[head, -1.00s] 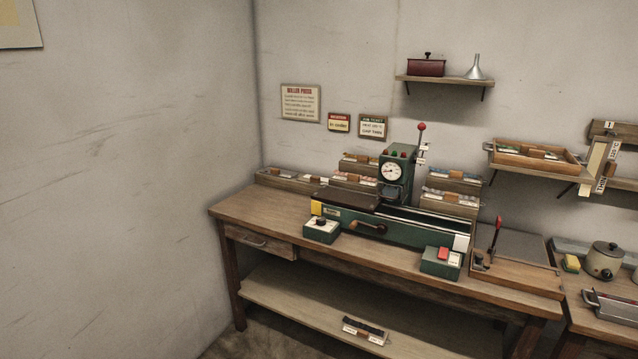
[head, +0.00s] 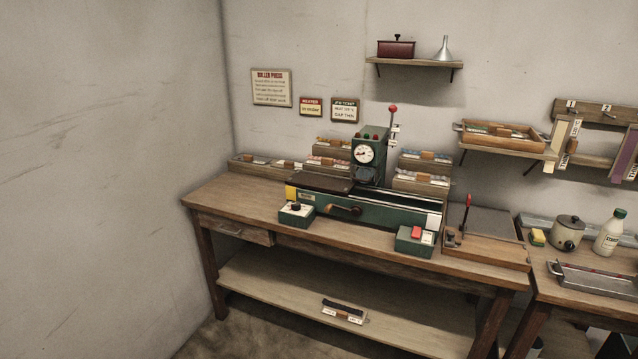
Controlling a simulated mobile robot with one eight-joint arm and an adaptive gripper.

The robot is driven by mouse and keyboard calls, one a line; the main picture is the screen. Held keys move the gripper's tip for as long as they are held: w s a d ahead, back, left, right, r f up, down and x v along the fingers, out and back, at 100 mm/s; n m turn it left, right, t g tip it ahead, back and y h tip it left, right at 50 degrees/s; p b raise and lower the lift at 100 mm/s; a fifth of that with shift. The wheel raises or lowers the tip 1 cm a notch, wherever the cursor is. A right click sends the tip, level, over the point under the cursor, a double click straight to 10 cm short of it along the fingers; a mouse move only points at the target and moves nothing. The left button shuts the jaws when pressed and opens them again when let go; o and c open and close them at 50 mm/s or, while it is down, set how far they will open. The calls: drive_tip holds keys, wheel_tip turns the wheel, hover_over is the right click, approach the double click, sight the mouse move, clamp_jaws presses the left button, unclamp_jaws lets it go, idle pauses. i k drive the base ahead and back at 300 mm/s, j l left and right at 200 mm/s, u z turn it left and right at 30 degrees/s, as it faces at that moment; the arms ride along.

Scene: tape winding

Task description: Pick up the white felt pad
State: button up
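I cannot make out a white felt pad for certain in the head view. A small white patch (head: 432,220) shows at the right end of the green roller press (head: 385,211), but I cannot tell what it is. Racks with light-coloured strips (head: 421,181) stand behind the press, too small to make out in detail. My gripper is not in view.
The wooden bench (head: 228,196) has a lower shelf (head: 270,293) holding a small dark-and-white item (head: 344,311). A control box with a red button (head: 416,238) sits at its front. To the right are a pot (head: 567,235), a white bottle (head: 609,234) and a metal tray (head: 598,280).

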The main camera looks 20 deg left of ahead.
sight(286, 165)
drive_tip(key=i+j+z, duration=0.45)
drive_tip(key=j, duration=1.2)
drive_tip(key=i+j+z, duration=0.45)
drive_tip(key=j, duration=1.35)
drive_tip(key=k+j+z, duration=0.1)
drive_tip(key=j+z, duration=0.35)
drive_tip(key=j, duration=1.3)
